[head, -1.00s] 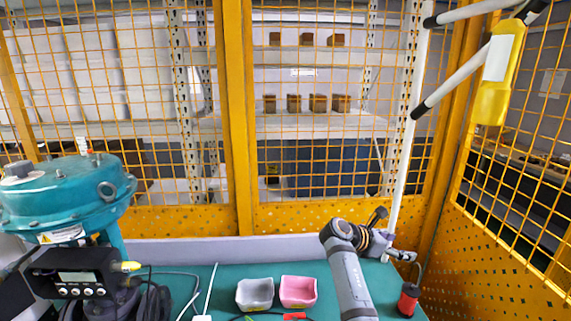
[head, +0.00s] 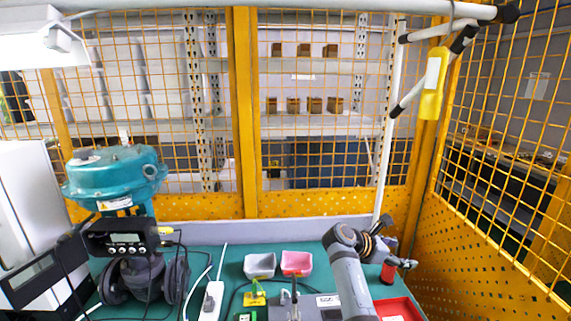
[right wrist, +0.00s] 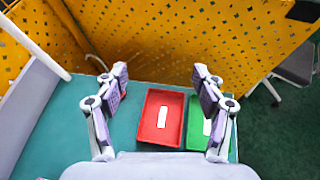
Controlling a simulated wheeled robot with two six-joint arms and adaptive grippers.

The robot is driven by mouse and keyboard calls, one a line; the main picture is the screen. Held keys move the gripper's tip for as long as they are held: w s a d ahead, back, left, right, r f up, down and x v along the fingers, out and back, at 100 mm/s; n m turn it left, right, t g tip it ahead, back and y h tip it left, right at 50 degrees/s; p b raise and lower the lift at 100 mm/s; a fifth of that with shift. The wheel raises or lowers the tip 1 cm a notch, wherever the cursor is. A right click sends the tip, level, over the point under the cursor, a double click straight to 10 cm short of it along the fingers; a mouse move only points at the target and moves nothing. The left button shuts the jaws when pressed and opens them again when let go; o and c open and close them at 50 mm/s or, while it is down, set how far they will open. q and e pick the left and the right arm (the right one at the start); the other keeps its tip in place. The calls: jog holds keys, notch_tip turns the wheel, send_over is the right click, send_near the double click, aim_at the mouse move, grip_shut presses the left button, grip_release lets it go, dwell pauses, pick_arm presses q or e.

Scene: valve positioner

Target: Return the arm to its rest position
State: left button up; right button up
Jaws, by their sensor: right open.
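My right arm reaches up from the bottom of the head view, bends at its elbow, and ends in my right gripper (head: 406,263) by the yellow side panel. In the right wrist view my right gripper (right wrist: 160,78) has its two fingers wide apart with nothing between them. It hangs above the table's right edge, with a red tray (right wrist: 151,130) and a green tray (right wrist: 196,135) below and beyond it. In the head view a red cylinder (head: 388,273) stands beside the gripper; I cannot tell whether they touch. My left gripper is not in view.
A teal valve actuator (head: 115,172) with a black positioner (head: 120,238) stands at the left. A grey bin (head: 259,270) and a pink bin (head: 297,268) sit mid-table. A white power strip (head: 211,300) lies in front. Yellow mesh (head: 330,180) closes off the back and right.

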jog(key=s+d+f+m+y, duration=0.1)
jog(key=s+f+m+y, duration=0.5)
jog(key=s+f+m, duration=0.7)
jog(key=s+a+f+m+y, duration=0.3)
jog(key=s+a, duration=0.1)
jog(key=s, duration=0.6)
jog(key=s+a+f+m+y, duration=0.3)
jog(key=s+a, duration=0.2)
jog(key=s, duration=0.5)
notch_tip(320, 180, down, 33)
jog(key=s+d+g+b, duration=0.1)
jog(key=s+d+b, duration=0.15)
jog(key=b, duration=0.35)
pick_arm(q)
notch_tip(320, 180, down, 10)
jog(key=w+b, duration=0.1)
jog(key=b, duration=0.3)
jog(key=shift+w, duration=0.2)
pick_arm(e)
jog(key=s+d+f+g, duration=0.1)
jog(key=s+f, duration=1.7)
jog(key=f, duration=0.2)
jog(key=shift+d+m, duration=0.2)
jog(key=shift+m, duration=0.2)
